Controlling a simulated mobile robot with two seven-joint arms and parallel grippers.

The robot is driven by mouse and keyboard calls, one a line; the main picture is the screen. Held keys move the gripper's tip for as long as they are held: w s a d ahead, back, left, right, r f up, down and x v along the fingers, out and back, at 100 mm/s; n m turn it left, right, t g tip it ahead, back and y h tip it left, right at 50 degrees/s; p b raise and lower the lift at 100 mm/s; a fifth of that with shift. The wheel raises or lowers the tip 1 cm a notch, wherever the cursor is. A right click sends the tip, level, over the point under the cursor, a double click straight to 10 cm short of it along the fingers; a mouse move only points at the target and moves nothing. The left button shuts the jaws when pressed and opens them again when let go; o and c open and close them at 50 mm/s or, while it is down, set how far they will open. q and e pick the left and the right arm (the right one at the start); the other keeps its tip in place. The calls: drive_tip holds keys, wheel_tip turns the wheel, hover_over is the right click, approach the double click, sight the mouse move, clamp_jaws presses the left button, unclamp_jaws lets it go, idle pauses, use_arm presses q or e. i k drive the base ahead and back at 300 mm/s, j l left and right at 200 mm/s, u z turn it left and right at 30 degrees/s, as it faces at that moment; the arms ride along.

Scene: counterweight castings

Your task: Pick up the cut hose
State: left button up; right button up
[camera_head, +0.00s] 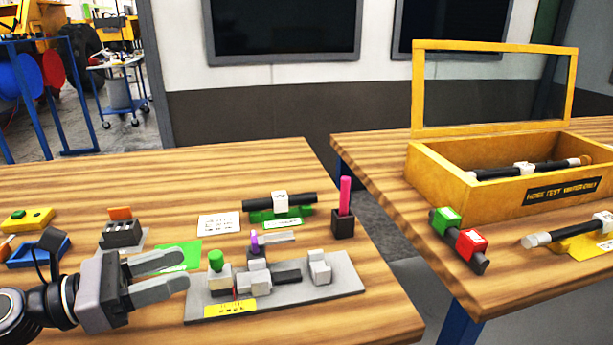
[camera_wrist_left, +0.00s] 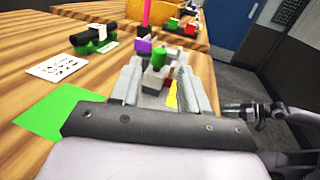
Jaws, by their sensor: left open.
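A black hose length (camera_head: 308,199) with a white tag lies across a green stand (camera_head: 268,217) on the left table; it also shows in the left wrist view (camera_wrist_left: 93,36). A shorter black hose piece (camera_head: 287,276) sits in a grey fixture (camera_head: 330,288) with a yellow label. I cannot tell which one is the cut hose. My left gripper (camera_head: 172,274) is open and empty, left of the fixture, its fingers pointing toward it. In the left wrist view its fingers (camera_wrist_left: 165,90) frame the fixture's green-topped block. My right gripper (camera_wrist_left: 240,108) appears small at the right of that view, its jaws unclear.
A green sheet (camera_head: 185,254), a white card (camera_head: 219,225) and a dark holder with a pink stick (camera_head: 344,198) stand nearby. Across a gap, the right table holds an open yellow box (camera_head: 450,184) with a hose inside, and red and green blocks (camera_head: 466,243).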

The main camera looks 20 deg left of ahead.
sight(280, 201)
drive_tip(key=k, duration=1)
